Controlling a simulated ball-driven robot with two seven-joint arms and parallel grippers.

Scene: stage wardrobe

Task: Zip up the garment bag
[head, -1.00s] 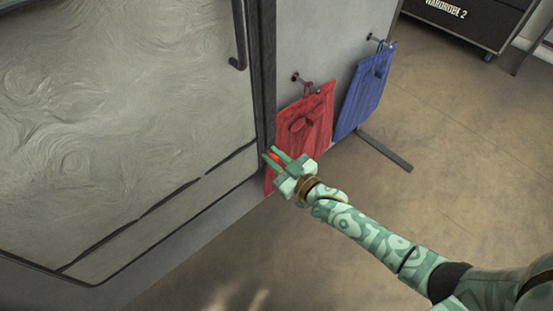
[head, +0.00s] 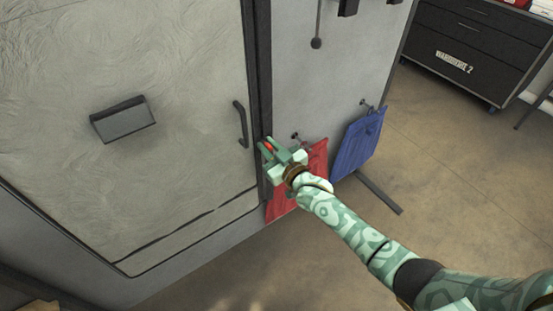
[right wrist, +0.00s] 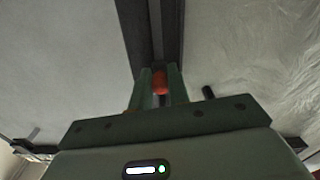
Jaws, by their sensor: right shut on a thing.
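The garment bag shows in the head view as a tall grey upright surface with a dark vertical strip (head: 257,60), which looks like the zip line. The strip also runs up the right wrist view (right wrist: 157,25). A small red-orange pull (head: 268,147) sits on the strip, level with the lower end of a dark handle. My right gripper (head: 266,144) is shut on this pull. In the right wrist view the pull (right wrist: 160,82) is between the two green fingers (right wrist: 160,74). The fingers hide part of it. My left gripper is out of view.
A grey panel (head: 150,60) with a dark handle (head: 241,124) and a dark box-like piece (head: 123,119) is left of the strip. A red bag (head: 283,205) and a blue bag (head: 358,143) hang to the right. A black drawer unit (head: 465,55) stands behind.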

